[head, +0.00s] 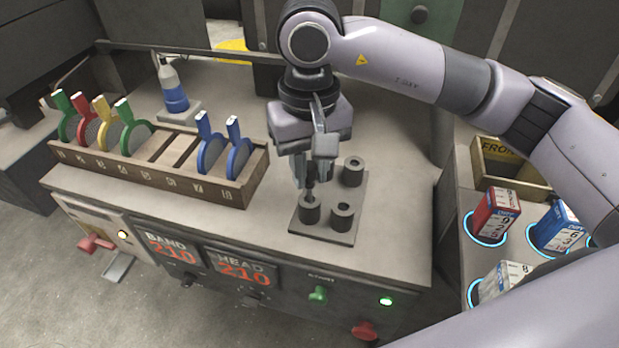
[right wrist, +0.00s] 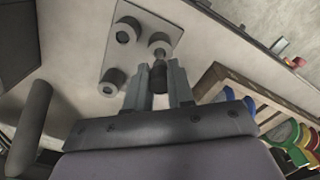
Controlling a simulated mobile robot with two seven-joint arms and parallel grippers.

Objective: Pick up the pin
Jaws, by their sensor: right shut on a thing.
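The pin (head: 310,191) is a small dark grey peg. My right gripper (head: 307,182) comes down over the front left socket (head: 309,213) of a flat grey plate (head: 325,233) and is shut on the pin. In the right wrist view the pin (right wrist: 159,78) shows between the two fingers, close to one of the round sockets (right wrist: 159,44). I cannot tell whether its lower end is inside the socket or just above it. Two other sockets (head: 353,171) (head: 342,216) on the plate stand open with nothing in them. My left gripper is not in view.
A wooden rack (head: 150,180) with several coloured mesh paddles stands left of the plate. A blue and white bottle (head: 172,88) stands behind it. Right of the bench are small boxes (head: 494,215) on lit rings and a wooden crate (head: 508,172). The benchtop (head: 395,190) right of the plate is clear.

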